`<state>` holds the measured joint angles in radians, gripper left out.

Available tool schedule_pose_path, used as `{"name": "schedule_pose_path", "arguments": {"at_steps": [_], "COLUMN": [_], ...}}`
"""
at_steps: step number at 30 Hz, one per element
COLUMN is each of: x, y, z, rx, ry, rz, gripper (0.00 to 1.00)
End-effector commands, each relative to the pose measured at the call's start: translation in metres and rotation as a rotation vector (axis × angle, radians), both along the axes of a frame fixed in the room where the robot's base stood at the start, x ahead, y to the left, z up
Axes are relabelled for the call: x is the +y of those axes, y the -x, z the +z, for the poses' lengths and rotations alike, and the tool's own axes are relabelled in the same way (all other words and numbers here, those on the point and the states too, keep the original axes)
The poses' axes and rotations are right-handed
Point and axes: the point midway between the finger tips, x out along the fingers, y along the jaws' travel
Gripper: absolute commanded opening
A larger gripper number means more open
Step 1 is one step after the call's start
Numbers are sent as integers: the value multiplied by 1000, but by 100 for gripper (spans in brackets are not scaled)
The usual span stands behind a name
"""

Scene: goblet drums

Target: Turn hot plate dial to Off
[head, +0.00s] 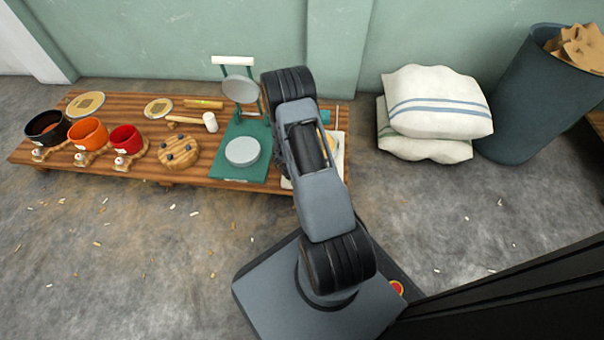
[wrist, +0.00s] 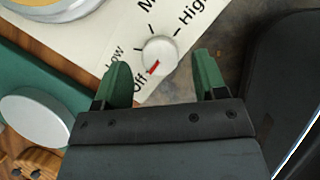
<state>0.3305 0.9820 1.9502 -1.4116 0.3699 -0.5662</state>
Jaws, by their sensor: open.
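The hot plate's white panel (wrist: 95,38) shows in the wrist view with printed labels Off, Low, High and one cut off at the top edge. Its round white dial (wrist: 161,53) has a red pointer mark on its lower-left side, directed at the Off label. My gripper (wrist: 162,64) is open, its green fingers on either side just below the dial. I cannot tell whether either finger touches it. In the head view a cream edge of the hot plate (head: 341,150) shows at the table's right end. My arm hides the dial and my gripper there.
A green press (head: 240,165) stands left of the hot plate on the low wooden table (head: 215,182). Drums, a mallet and a pegged wooden disc lie further left. White sacks (head: 435,115) and a dark bin (head: 530,100) stand right. The floor in front is mostly open.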

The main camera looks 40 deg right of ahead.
Motion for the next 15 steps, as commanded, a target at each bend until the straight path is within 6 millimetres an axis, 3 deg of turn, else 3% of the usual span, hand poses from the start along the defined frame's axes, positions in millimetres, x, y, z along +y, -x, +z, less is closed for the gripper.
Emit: {"name": "schedule_pose_path", "arguments": {"at_steps": [1, 6, 15], "x": [4, 17, 37], "y": [0, 0, 1], "z": [15, 50, 94], "rx": [-1, -1, 0], "ry": [0, 1, 0], "rz": [2, 0, 0], "gripper": [65, 65, 65]}}
